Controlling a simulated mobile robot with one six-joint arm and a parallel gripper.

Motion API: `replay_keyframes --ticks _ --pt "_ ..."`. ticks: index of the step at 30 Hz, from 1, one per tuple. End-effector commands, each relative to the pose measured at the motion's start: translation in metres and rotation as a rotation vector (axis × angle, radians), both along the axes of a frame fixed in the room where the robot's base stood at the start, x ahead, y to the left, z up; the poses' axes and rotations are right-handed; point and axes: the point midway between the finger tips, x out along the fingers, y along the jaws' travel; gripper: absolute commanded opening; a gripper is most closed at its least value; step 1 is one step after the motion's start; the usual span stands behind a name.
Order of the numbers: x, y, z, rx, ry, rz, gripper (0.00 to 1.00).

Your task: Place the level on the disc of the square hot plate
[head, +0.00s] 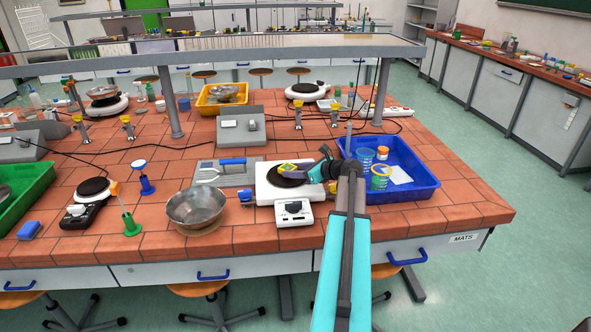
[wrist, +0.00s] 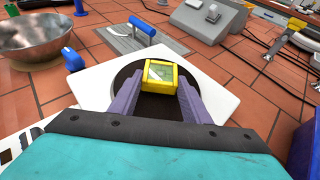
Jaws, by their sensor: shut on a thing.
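The level is a small yellow block with a greenish window (wrist: 161,75). It sits between the fingertips of my gripper (wrist: 155,92), which is shut on it. In the wrist view it is over the dark disc (wrist: 128,75) of the white square hot plate (wrist: 88,84). I cannot tell whether it touches the disc. In the head view the hot plate (head: 265,193) stands near the bench front, and my gripper (head: 305,170) reaches over its disc from the right. The level (head: 287,168) shows as a yellow spot there. My fingers hide part of the disc.
A blue tray (head: 420,194) with cups stands right of the hot plate. A metal bowl (head: 196,206) stands to its left, and a trowel on a grey plate (head: 232,172) lies behind left. A grey switch box (head: 241,125) stands behind. A shelf (head: 300,48) spans the bench.

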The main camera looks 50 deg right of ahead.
Motion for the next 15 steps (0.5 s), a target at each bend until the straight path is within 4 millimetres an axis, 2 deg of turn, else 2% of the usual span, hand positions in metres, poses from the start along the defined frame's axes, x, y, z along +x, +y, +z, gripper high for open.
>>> replay_keyframes --ticks 15 --pt "0.0006 0.0007 -0.0058 0.000 -0.001 0.001 0.21"
